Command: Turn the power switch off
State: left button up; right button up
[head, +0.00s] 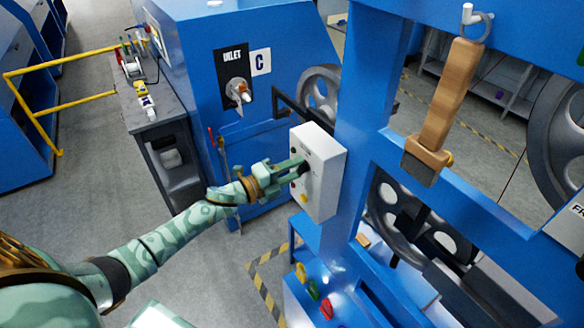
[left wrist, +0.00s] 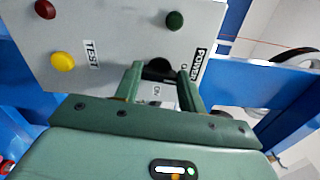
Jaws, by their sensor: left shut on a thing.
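The white control box (head: 325,165) is mounted on the blue frame in the middle of the head view. In the left wrist view, its panel (left wrist: 115,40) carries a label reading POWER and a black power switch (left wrist: 160,70). My left gripper (head: 299,165) reaches the face of the box from the left. In the left wrist view, the left gripper (left wrist: 158,82) has its two fingers on either side of the black switch, shut on it. The fingers and a small label hide part of the switch's surroundings. My right gripper is not in view.
The panel also has a yellow button (left wrist: 62,62), a red button (left wrist: 45,9) and a green button (left wrist: 175,20). A blue machine (head: 290,60) with an INLET valve (head: 238,90) stands behind. Coloured handles (head: 313,290) sit below the box.

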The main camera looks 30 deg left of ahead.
pick_arm(q)
jog(key=shift+n, duration=0.6)
jog(key=o, duration=1)
jog(key=b+v, duration=0.3)
jog(key=v, duration=1.3)
jog(key=shift+a, duration=0.2)
